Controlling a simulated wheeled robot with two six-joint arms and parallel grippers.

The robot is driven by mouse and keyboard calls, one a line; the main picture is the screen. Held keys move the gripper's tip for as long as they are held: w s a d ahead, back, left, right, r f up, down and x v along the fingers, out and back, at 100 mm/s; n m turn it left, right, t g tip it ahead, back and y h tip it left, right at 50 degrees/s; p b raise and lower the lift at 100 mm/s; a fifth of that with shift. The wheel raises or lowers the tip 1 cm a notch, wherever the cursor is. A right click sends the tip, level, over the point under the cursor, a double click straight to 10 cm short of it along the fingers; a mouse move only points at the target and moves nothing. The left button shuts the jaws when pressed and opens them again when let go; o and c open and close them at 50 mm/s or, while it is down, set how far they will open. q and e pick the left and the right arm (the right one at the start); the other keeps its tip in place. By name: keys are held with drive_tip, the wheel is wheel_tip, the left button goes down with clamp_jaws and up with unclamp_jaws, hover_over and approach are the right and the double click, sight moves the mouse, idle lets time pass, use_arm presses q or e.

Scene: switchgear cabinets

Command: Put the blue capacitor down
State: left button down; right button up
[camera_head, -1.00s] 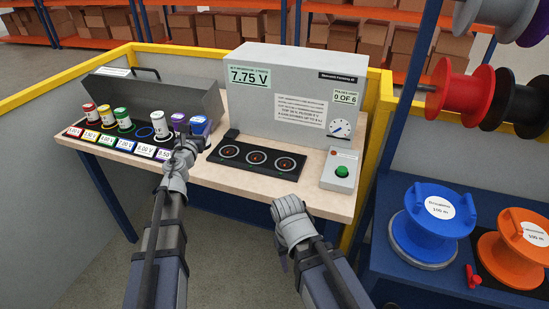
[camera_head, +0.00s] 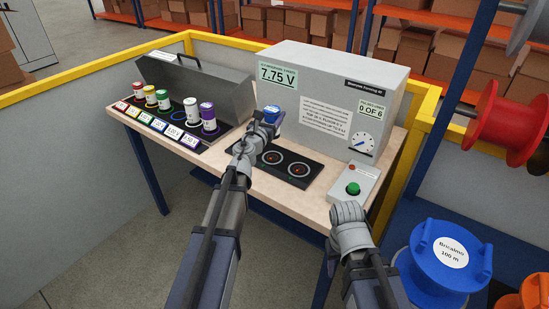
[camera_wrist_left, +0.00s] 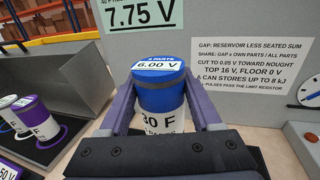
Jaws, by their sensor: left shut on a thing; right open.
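The blue capacitor (camera_head: 272,112) has a blue top with a "6.00 V" label and a white body marked "30 F" in the left wrist view (camera_wrist_left: 160,97). My left gripper (camera_head: 264,124) is shut on it, with one finger on each side. It holds the capacitor upright near the left end of the black ring panel (camera_head: 286,167), in front of the grey cabinet. Two rings show empty; the panel's left end is hidden by my arm. The capacitor's base is hidden, so I cannot tell whether it touches anything. My right gripper (camera_head: 347,211) is open and empty at the table's front edge.
The grey cabinet (camera_head: 330,85) reads 7.75 V and "0 of 6". A rack (camera_head: 213,85) at left holds red, yellow, green, white and purple capacitors, with an empty blue ring among them. A green button box (camera_head: 362,176) stands right of the panel.

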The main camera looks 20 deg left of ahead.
use_arm(q)
drive_tip(key=shift+f+b, duration=5)
drive_tip(key=shift+f, duration=0.25)
drive_tip(key=shift+c, duration=0.4)
unclamp_jaws()
drive_tip(key=shift+r, duration=0.15)
drive_tip(key=shift+r, duration=0.2)
drive_tip(key=s, duration=0.8)
drive_tip(key=s+a, duration=0.1)
drive_tip(key=s, duration=0.3)
